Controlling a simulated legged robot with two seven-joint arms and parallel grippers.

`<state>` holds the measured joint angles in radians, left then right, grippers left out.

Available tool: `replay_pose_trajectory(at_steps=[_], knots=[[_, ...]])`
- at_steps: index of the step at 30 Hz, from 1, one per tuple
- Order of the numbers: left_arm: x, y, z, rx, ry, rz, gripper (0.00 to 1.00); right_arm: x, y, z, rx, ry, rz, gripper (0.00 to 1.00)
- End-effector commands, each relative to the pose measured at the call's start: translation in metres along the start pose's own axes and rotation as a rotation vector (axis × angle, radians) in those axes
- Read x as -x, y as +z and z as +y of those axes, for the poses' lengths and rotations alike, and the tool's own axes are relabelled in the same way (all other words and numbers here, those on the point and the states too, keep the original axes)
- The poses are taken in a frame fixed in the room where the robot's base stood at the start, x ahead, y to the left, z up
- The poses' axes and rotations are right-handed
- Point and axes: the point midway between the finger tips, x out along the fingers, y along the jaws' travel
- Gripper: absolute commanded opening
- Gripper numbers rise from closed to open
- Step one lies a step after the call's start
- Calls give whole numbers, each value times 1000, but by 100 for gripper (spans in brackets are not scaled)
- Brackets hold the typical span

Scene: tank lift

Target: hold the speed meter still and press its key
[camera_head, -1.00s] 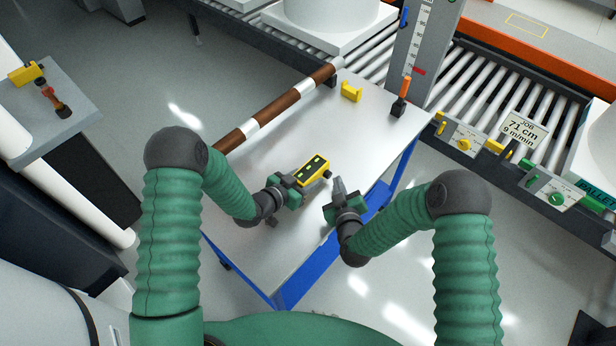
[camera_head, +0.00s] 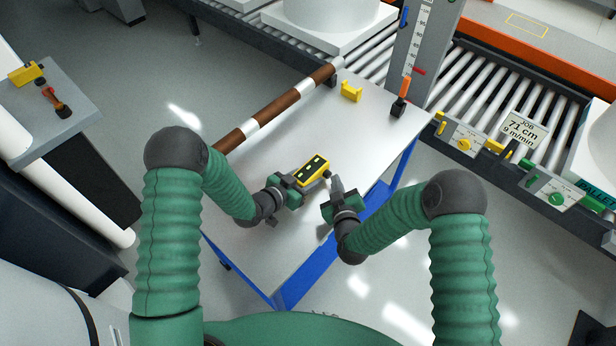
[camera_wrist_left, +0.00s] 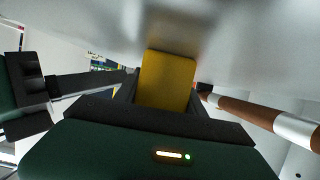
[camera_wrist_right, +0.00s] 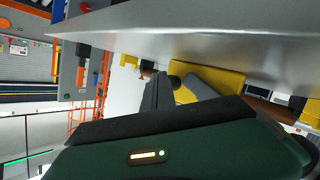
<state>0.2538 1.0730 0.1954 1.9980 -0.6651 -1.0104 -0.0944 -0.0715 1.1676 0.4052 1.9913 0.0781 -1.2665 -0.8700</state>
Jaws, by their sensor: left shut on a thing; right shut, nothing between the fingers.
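The speed meter (camera_head: 315,166) is a yellow block with dark windows on its upper face, lying over the metal table. My left gripper (camera_head: 297,180) is shut on its near left end; the meter's yellow body (camera_wrist_left: 167,80) fills the space between the fingers in the left wrist view. A small dark round part (camera_head: 328,174) shows at its right side. My right gripper (camera_head: 336,183) is shut and empty, just right of the meter near that part. In the right wrist view the meter (camera_wrist_right: 215,82) shows just beyond the fingertips; I cannot tell whether they touch.
The table (camera_head: 370,125) has a brown-and-white striped pole (camera_head: 272,112) along its left edge, a yellow bracket (camera_head: 351,92) and an orange-and-black tool (camera_head: 400,104) at the far end. A roller conveyor (camera_head: 480,85) lies beyond. The table is mostly clear.

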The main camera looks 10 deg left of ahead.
Motion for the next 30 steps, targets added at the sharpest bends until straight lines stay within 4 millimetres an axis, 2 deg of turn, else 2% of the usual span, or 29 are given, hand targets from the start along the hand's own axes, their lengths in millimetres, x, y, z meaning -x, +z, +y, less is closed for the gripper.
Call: replay_pose_trajectory(at_steps=[11,21,30], knots=[[0,0,0,0,1,0,0,-1,-1,-1,0,0,1,0],[0,0,1,0,1,0,0,12,8,9,0,0,1,0],[0,0,0,0,1,0,0,14,10,10,1,0,0,0]])
